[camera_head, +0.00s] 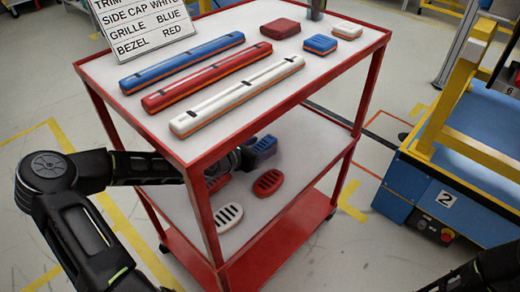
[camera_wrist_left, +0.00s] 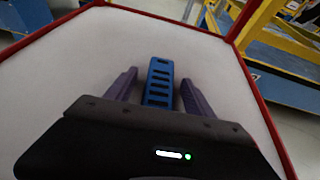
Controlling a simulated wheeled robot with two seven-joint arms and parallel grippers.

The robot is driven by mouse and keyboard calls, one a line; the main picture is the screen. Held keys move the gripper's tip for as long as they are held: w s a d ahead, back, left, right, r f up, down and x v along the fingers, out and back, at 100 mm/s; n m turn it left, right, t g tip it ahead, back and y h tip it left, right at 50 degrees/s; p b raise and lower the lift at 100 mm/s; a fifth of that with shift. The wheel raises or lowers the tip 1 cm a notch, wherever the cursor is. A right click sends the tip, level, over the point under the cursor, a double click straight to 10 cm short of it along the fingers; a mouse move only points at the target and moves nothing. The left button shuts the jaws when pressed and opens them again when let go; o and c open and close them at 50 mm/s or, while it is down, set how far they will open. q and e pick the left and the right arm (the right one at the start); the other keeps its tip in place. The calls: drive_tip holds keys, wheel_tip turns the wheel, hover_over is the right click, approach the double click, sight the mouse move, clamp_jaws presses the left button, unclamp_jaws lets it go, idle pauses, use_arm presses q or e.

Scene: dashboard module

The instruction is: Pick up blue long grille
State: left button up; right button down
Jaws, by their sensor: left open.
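The blue long grille (camera_wrist_left: 159,80), a slotted blue bar, lies on the cart's lower shelf. My left gripper (camera_wrist_left: 158,88) is open, with its purple fingers on either side of the grille's near part. In the head view, my left arm reaches in under the cart's top, and blue slotted parts (camera_head: 264,145) show beside the dark gripper. The top and the front post partly hide the gripper there. My right gripper is not in view; only a dark arm part shows at the lower right.
The red-framed top (camera_head: 150,133) overhangs my arm and holds long bars, small caps and a sign (camera_head: 145,22).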

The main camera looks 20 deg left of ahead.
use_arm(q)
clamp_jaws()
idle(0.7)
